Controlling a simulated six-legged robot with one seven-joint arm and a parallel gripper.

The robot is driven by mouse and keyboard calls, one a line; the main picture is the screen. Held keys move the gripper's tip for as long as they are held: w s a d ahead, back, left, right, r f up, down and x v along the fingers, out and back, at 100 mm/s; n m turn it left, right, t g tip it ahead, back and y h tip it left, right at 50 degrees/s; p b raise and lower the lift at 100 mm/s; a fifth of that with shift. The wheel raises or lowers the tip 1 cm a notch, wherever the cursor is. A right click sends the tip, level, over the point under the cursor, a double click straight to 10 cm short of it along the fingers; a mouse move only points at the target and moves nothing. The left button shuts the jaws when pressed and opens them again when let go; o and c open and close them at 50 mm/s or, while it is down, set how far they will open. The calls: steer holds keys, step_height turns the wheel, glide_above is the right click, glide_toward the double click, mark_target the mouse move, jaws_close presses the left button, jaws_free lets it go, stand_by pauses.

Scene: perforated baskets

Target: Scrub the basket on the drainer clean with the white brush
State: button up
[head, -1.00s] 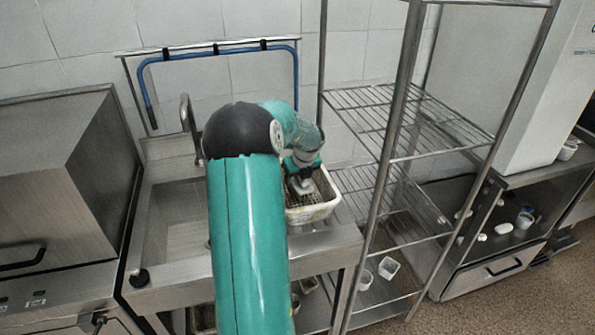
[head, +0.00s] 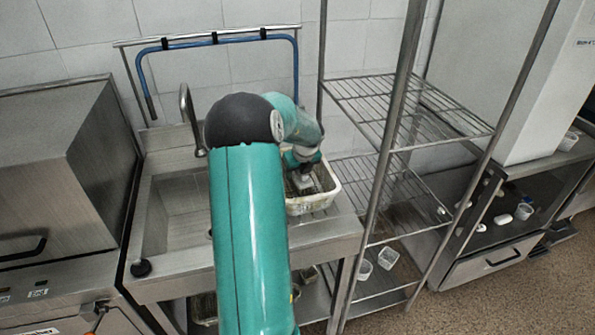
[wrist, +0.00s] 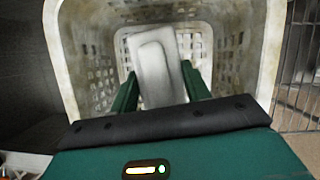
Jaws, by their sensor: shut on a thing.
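The white perforated basket (head: 310,203) sits on the drainer to the right of the sink. In the wrist view the basket's walls (wrist: 85,60) show brownish stains around the rim and holes. My gripper (wrist: 160,95) points down into the basket, its two green fingers shut on the white brush (wrist: 152,62). The brush shows as a pale block between the fingers, inside the basket's outline. Its bristles are hidden, so I cannot tell whether they touch the basket. In the head view my gripper (head: 303,180) is at the basket's inner left part, partly hidden by my arm.
The sink basin (head: 180,210) and tap (head: 190,115) lie left of my arm. A wire shelf rack (head: 400,110) stands close to the basket's right. A metal box-shaped appliance (head: 60,170) stands at the left. Small containers (head: 388,258) sit on the rack's lower shelf.

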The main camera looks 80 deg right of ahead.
steer(key=shift+f, duration=0.5)
